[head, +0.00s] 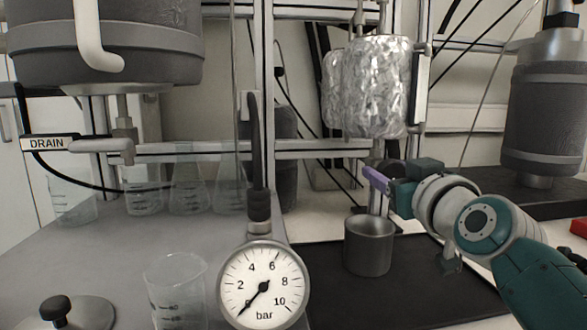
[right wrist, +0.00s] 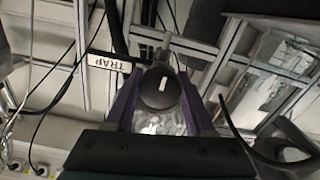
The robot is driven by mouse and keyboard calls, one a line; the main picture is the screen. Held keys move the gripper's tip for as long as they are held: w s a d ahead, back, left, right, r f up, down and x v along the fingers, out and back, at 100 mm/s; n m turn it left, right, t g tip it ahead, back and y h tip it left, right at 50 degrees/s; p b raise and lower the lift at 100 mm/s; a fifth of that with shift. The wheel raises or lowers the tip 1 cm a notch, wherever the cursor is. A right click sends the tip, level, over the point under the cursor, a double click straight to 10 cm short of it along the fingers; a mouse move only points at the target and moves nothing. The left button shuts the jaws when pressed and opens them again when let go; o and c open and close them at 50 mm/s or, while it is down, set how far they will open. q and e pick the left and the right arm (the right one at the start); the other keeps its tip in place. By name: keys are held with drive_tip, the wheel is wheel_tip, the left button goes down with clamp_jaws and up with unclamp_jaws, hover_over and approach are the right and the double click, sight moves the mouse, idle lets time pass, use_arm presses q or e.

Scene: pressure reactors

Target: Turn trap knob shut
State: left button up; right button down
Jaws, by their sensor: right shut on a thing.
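The trap knob (right wrist: 160,90) is round and black with a short white mark, which stands nearly upright in the right wrist view. In the head view the knob is mostly hidden by the gripper, below the foil-wrapped vessel (head: 376,88). My left gripper is not in view.
A metal cup (head: 368,246) stands on the black mat (head: 430,275) below the gripper. A pressure gauge (head: 263,285) reads near zero in front. Several glass beakers and flasks (head: 188,190) stand at the left, by the DRAIN label (head: 46,143). A dark reactor (head: 545,115) is at the right.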

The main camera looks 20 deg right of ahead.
drive_tip(key=m+p, duration=0.2)
drive_tip(key=m, duration=0.1)
drive_tip(key=shift+r+m, duration=0.1)
drive_tip(key=shift+m, duration=0.3)
drive_tip(key=m+p, duration=0.1)
drive_tip(key=m, duration=0.3)
drive_tip(key=shift+m, duration=0.3)
drive_tip(key=m+p, duration=0.1)
drive_tip(key=m, duration=0.3)
drive_tip(key=shift+m, duration=0.3)
drive_tip(key=m, duration=0.4)
drive_tip(key=shift+m, duration=0.5)
drive_tip(key=shift+c, duration=1.3)
unclamp_jaws()
